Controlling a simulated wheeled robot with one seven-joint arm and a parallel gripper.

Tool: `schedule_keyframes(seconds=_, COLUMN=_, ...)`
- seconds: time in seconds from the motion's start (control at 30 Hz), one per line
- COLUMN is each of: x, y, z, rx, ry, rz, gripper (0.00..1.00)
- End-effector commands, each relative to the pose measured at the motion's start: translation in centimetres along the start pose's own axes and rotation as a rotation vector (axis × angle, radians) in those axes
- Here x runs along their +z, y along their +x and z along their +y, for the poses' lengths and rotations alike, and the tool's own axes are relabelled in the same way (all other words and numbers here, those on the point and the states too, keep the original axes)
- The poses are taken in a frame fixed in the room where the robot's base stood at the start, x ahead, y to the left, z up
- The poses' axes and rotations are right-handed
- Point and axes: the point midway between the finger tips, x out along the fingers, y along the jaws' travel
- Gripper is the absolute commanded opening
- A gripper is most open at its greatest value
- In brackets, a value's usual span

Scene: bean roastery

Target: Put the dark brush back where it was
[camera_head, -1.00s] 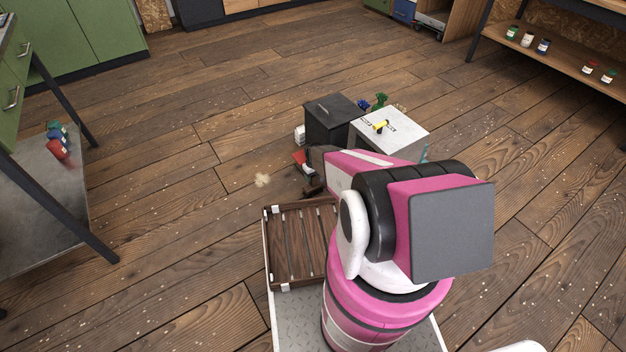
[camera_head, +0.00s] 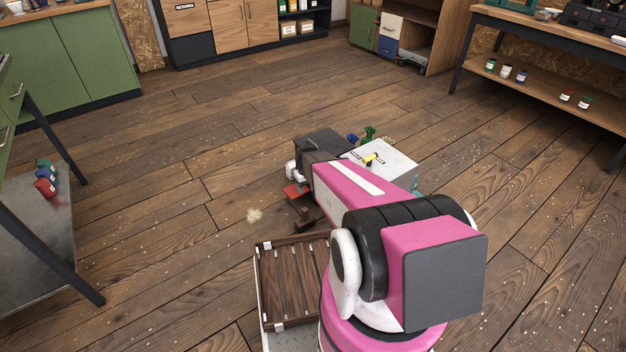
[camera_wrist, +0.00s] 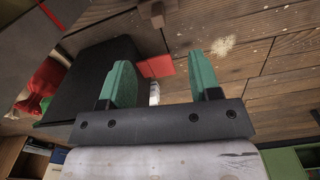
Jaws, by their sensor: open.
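A dark brown piece that looks like the brush (camera_head: 305,212) lies on the floor in the head view, beside a red flat thing (camera_head: 292,190) that may be a dustpan. In the wrist view a brown block (camera_wrist: 152,12), probably the same piece, shows at the top edge, with the red thing (camera_wrist: 157,66) below it. My gripper (camera_wrist: 160,62) is open with green fingers apart. It holds nothing that I can see; the red thing shows beyond the gap. In the head view my arm hides the fingers.
A pale heap (camera_head: 254,215) lies on the floor. A slatted wooden tray (camera_head: 262,290) sits beside my arm's base.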

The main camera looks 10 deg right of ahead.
Motion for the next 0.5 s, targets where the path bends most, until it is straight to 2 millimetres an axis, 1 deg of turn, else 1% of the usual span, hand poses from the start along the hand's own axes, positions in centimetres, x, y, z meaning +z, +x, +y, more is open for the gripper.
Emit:
schedule_keyframes(seconds=0.03, x=2.4, y=-3.4, z=-0.7, rx=0.001, ry=0.025, rz=0.003, gripper=0.57)
schedule_keyframes(seconds=0.07, x=3.2, y=-4.8, z=-0.9, rx=0.001, ry=0.041, rz=0.004, gripper=0.57)
schedule_keyframes(seconds=0.1, x=4.3, y=-6.6, z=-1.2, rx=0.001, ry=0.063, rz=0.004, gripper=0.57)
schedule_keyframes(seconds=0.17, x=6.0, y=-9.3, z=-1.6, rx=0.001, ry=0.096, rz=0.005, gripper=0.57)
schedule_keyframes(seconds=0.2, x=7.3, y=-11.0, z=-2.0, rx=0.001, ry=0.116, rz=0.004, gripper=0.57)
schedule_keyframes(seconds=0.33, x=10.9, y=-15.9, z=-3.0, rx=0.001, ry=0.182, rz=0.005, gripper=0.57)
schedule_keyframes(seconds=0.4, x=12.6, y=-17.8, z=-3.5, rx=0.001, ry=0.211, rz=0.004, gripper=0.57)
schedule_keyframes(seconds=0.5, x=14.3, y=-19.7, z=-3.9, rx=0.001, ry=0.242, rz=0.003, gripper=0.57)
